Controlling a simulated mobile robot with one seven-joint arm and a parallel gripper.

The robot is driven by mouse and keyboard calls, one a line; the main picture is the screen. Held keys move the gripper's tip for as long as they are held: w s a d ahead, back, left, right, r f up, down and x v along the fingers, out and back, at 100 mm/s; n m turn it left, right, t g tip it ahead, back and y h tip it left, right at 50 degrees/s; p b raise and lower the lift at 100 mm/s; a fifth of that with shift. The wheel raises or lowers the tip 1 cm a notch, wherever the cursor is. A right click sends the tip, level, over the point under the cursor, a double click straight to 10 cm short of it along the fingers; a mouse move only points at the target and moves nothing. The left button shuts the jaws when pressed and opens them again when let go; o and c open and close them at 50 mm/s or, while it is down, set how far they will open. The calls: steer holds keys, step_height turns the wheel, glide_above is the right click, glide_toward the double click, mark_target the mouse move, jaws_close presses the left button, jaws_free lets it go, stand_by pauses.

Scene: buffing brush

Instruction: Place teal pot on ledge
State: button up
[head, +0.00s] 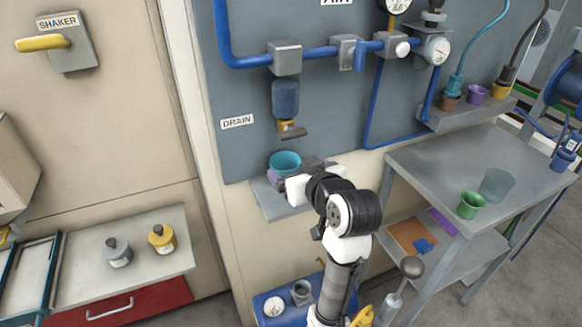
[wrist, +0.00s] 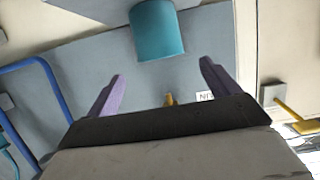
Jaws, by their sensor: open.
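The teal pot (head: 285,160) is over the small wall ledge (head: 280,210) below the drain spout and appears to stand on it, though its base is hidden in the head view. In the wrist view the teal pot (wrist: 158,32) shows at the top, just beyond and between the two purple fingers. My gripper (wrist: 162,68) is open, its fingers apart and clear of the pot in that picture. In the head view my gripper (head: 275,176) is beside the pot at the ledge, partly hidden by my arm.
A blue drain bottle with a spout (head: 287,103) hangs above the pot. A grey table (head: 475,165) at right holds a green pot (head: 471,205) and a clear cup (head: 496,184). A shelf (head: 480,115) holds small pots. Two bottles stand on the left counter (head: 85,270).

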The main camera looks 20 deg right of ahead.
steer(key=v, duration=0.7)
steer(key=shift+s, duration=0.15)
stand_by(2.1)
